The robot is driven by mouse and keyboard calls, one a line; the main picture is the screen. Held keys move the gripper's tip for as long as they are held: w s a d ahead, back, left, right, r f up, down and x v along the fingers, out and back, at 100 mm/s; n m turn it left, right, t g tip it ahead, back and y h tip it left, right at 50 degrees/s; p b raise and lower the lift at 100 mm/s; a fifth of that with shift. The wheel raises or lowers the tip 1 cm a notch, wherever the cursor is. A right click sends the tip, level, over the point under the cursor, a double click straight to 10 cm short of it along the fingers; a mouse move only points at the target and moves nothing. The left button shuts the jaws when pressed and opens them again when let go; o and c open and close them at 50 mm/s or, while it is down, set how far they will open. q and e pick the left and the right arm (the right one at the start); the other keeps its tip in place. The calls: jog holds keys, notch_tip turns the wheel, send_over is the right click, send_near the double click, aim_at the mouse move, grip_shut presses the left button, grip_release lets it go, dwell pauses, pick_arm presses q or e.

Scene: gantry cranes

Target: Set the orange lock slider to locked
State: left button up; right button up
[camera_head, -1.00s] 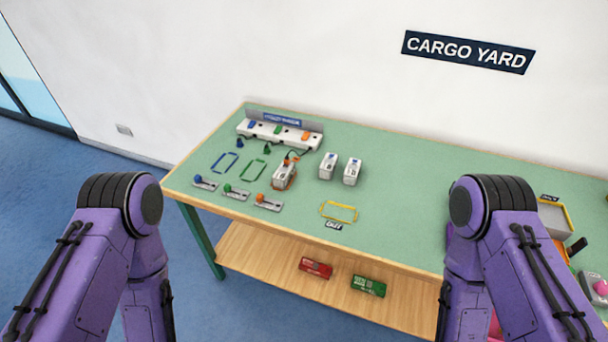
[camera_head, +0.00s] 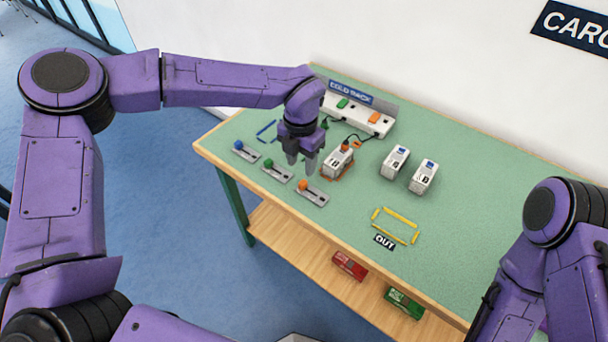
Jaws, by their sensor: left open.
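The orange lock slider (camera_head: 303,186) is an orange knob at the left end of a grey slotted plate (camera_head: 315,195) near the table's front edge. My left gripper (camera_head: 301,164) is open and empty, pointing down, just above and behind the orange knob in the picture, apart from it. The green slider (camera_head: 269,163) and the blue slider (camera_head: 239,146) sit on like plates to the left. My right arm shows at the right edge; its gripper is out of the frame.
A white container (camera_head: 339,159) with an orange plug stands right of my left gripper, inside an orange outline. Two white containers (camera_head: 395,161) stand farther right. The power rack (camera_head: 373,117) is behind. A yellow outline (camera_head: 399,237) marked OUT lies on clear table.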

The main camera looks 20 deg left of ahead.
aim_at(303, 182)
pick_arm(q)
jog(key=f, duration=0.6)
jog(key=shift+w+d+f, duration=0.15)
jog(key=shift+d+f, duration=0.1)
jog(key=shift+f, duration=0.4)
